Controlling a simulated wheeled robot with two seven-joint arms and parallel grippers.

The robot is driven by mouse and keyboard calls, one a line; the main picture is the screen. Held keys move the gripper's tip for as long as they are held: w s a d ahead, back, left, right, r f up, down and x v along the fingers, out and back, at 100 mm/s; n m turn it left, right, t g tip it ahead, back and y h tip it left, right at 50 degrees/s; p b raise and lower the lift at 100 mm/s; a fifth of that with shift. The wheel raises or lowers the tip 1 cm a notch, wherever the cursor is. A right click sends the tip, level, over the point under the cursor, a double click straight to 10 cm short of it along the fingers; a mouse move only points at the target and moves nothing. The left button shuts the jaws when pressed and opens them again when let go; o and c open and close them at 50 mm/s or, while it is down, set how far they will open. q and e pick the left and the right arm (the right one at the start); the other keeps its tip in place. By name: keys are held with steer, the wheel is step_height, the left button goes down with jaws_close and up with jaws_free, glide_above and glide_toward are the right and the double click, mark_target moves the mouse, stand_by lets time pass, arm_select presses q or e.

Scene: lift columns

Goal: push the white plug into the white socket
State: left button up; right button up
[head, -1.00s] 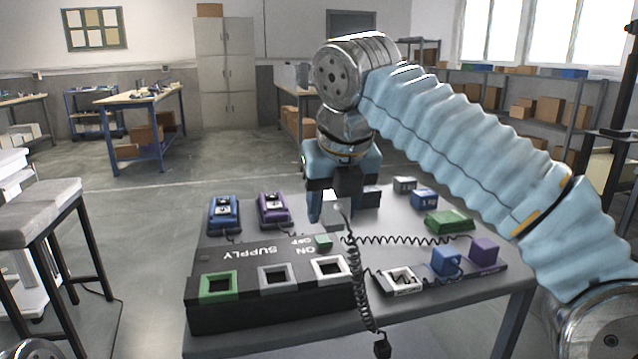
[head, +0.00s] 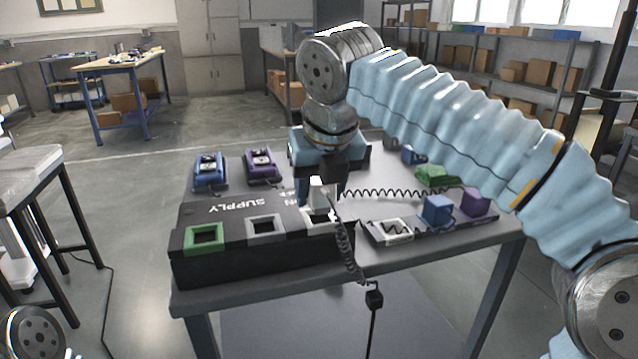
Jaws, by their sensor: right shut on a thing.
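My right gripper (head: 318,186) is shut on the white plug (head: 318,199) and holds it upright over the right end of the black supply box (head: 262,263). A coiled black cord runs down from the plug. The white socket (head: 312,224) is the rightmost of three framed sockets on the box top. The plug and cord hide much of it, and I cannot tell whether the plug touches it. A grey socket (head: 265,226) and a green socket (head: 204,236) lie to its left. My left gripper is out of view.
A blue device (head: 208,174) and a purple device (head: 261,165) stand behind the box. A white frame (head: 392,231), a blue block (head: 437,209) and a purple block (head: 475,201) sit to the right. A grey stool (head: 28,168) stands left of the table (head: 440,255).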

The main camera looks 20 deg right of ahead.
steer(key=shift+p, duration=0.85)
stand_by(1.6)
steer(key=shift+f+b, duration=0.45)
steer(key=shift+f, duration=0.3)
stand_by(0.7)
steer(key=o, duration=1.3)
steer(key=shift+a, duration=0.1)
steer(key=shift+c, duration=0.2)
steer(key=shift+o, duration=0.3)
steer(key=shift+f, duration=0.1)
steer(key=shift+d+f, duration=0.1)
steer(key=shift+d, duration=0.1)
steer(key=shift+c, duration=0.4)
steer(key=shift+o, duration=0.2)
